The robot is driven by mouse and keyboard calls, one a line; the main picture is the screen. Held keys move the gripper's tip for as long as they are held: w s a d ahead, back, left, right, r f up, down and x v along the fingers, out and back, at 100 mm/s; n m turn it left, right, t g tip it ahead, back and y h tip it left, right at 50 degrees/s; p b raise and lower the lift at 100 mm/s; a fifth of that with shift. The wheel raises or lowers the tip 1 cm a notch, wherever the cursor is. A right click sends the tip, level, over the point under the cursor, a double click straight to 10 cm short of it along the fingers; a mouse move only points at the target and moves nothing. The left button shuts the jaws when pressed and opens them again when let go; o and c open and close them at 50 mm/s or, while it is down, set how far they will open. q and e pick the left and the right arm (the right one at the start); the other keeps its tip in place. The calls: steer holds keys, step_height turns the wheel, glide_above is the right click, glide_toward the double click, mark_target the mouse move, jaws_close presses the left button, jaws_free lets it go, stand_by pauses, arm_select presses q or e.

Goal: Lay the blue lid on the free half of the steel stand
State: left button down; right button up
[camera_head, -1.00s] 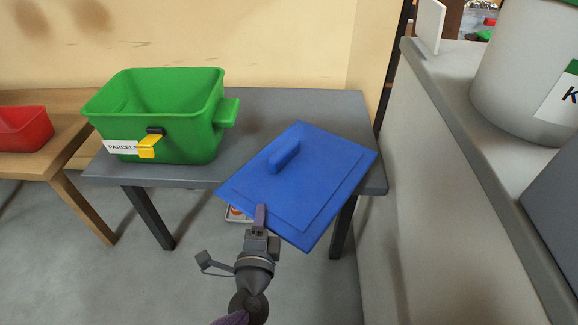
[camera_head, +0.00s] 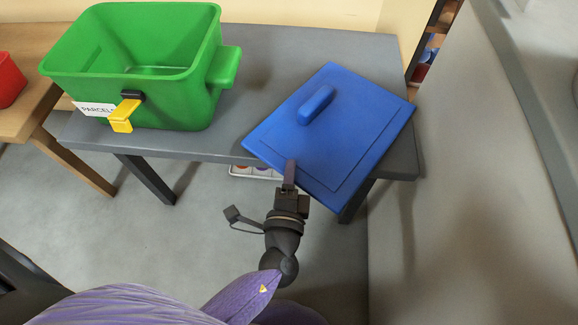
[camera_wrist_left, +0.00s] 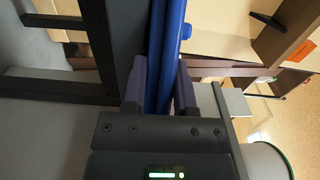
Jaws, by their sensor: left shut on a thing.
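The blue lid (camera_head: 345,140) is a flat rectangular plate with a raised handle on top. In the head view it is tilted askew over the right half of the grey steel stand (camera_head: 260,75), with its near corner out past the front edge. I cannot tell whether it touches the top. My left gripper (camera_head: 289,178) is shut on the lid's near edge. In the left wrist view the lid (camera_wrist_left: 166,60) runs edge-on between the two fingers (camera_wrist_left: 160,90). A green crate (camera_head: 190,100) labelled PARCELS stands on the stand's left half. My right gripper is not in view.
The green crate has a yellow latch (camera_head: 122,115) and a side handle near the lid. A wooden table (camera_head: 30,110) with a red bin (camera_head: 8,80) is at the left. A pale grey counter (camera_head: 460,180) bounds the right side. A tray (camera_head: 255,172) shows below the stand.

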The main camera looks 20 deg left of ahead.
arm_select(q)
steer(key=shift+f, duration=0.1)
steer(key=shift+c, duration=2)
jaws_free()
